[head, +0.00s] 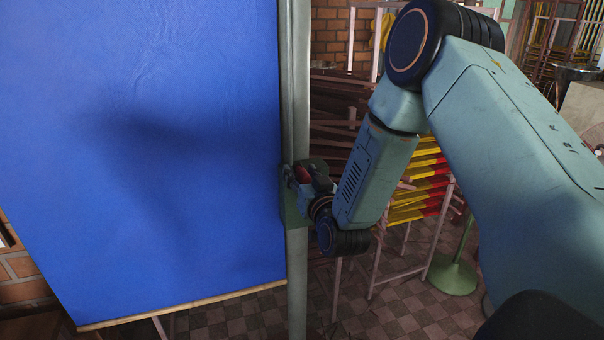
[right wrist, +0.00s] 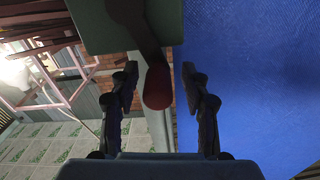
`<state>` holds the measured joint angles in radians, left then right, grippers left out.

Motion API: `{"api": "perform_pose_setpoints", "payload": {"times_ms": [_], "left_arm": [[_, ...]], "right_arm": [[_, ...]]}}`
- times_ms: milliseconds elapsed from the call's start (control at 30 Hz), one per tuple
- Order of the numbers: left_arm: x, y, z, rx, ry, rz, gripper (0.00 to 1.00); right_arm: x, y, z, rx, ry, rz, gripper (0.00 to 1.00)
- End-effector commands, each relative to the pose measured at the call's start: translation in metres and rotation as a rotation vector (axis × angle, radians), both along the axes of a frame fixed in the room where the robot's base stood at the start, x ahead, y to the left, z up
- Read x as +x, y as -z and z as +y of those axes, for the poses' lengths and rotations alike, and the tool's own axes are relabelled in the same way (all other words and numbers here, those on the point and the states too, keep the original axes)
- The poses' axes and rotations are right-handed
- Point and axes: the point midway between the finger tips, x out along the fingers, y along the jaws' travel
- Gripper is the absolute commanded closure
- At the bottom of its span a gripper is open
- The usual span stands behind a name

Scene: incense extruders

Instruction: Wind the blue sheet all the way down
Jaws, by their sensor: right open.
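The blue sheet (head: 140,110) hangs at the left of the head view, with a pale wooden bar (head: 180,306) along its bottom edge. It also shows at the right of the right wrist view (right wrist: 260,80). A green box (head: 290,210) sits on the pale green post (head: 296,90) at the sheet's right edge. The box (right wrist: 110,28) carries a dark crank arm with a red handle (right wrist: 157,88). My right gripper (head: 302,182) is at the box. In the wrist view its open fingers (right wrist: 160,75) stand either side of the red handle, with gaps visible. My left gripper is out of view.
Behind the post stand pink racks with yellow and red sticks (head: 422,185) and a green round stand base (head: 453,276). A brick wall (head: 328,38) is at the back. The checkered floor (head: 235,318) is clear below the sheet's bar.

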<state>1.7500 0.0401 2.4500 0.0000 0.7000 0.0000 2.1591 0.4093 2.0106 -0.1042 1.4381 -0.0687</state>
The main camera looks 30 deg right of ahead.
Motion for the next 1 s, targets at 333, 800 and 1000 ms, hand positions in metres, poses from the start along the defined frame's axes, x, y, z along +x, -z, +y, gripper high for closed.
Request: {"api": "perform_pose_setpoints", "payload": {"times_ms": [333, 800, 1000], "left_arm": [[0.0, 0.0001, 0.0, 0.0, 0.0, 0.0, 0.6], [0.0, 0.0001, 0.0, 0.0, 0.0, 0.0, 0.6], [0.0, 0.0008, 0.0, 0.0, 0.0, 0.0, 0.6]], "right_arm": [[-0.0002, -0.0001, -0.0002, 0.0, 0.0, 0.0, 0.79], [-0.0005, -0.0001, 0.0009, 0.001, -0.003, -0.001, 1.0], [-0.0008, 0.0, -0.0002, 0.017, -0.003, -0.003, 1.0]]}}
